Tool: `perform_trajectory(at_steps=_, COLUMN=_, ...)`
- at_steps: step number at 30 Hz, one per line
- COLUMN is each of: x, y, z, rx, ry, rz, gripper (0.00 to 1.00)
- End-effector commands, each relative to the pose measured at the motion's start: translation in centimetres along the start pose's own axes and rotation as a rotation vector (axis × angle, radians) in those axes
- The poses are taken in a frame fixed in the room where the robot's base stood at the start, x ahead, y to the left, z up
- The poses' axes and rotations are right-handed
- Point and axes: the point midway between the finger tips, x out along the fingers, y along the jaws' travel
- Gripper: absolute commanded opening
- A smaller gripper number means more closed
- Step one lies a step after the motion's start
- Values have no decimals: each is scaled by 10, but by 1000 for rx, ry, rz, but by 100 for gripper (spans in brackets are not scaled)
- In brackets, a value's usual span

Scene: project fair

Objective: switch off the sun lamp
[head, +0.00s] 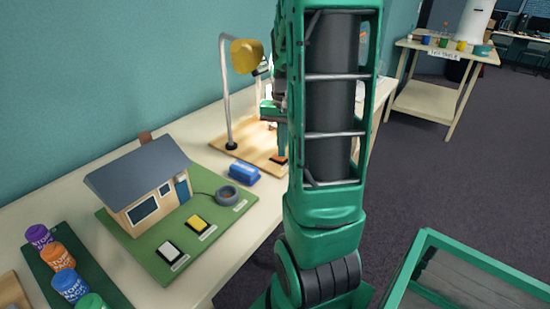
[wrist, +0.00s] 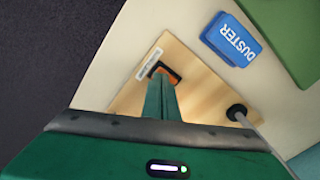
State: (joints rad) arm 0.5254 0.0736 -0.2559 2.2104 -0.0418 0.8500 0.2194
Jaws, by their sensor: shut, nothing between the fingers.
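The sun lamp has a yellow shade (head: 246,56) on a bent grey pole and stands on a wooden base (head: 232,148). A bright patch lies on the table and base below the shade. An orange and black rocker switch (wrist: 166,72) sits near a corner of the base, beside a small white label (wrist: 149,64). My gripper (wrist: 160,82) is shut and empty, its fingertips right at the switch and covering part of it. In the head view the fingers (head: 281,154) point down at the switch. I cannot tell whether they touch it.
A blue duster (wrist: 230,38) lies close to the base. A model house (head: 145,188) on a green board (head: 150,248) stands nearer, with several coloured pots (head: 58,257) at the left. A green-framed crate (head: 470,250) is at the lower right.

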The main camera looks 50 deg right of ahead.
Motion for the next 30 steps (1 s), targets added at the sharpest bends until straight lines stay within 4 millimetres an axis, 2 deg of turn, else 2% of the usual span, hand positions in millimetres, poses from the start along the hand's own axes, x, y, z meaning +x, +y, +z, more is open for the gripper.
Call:
perform_trajectory(at_steps=24, x=11, y=0, z=0, rx=0, ry=-1, rz=0, gripper=0)
perform_trajectory(at_steps=30, x=5, y=0, z=0, rx=-1, ry=1, rz=0, gripper=0)
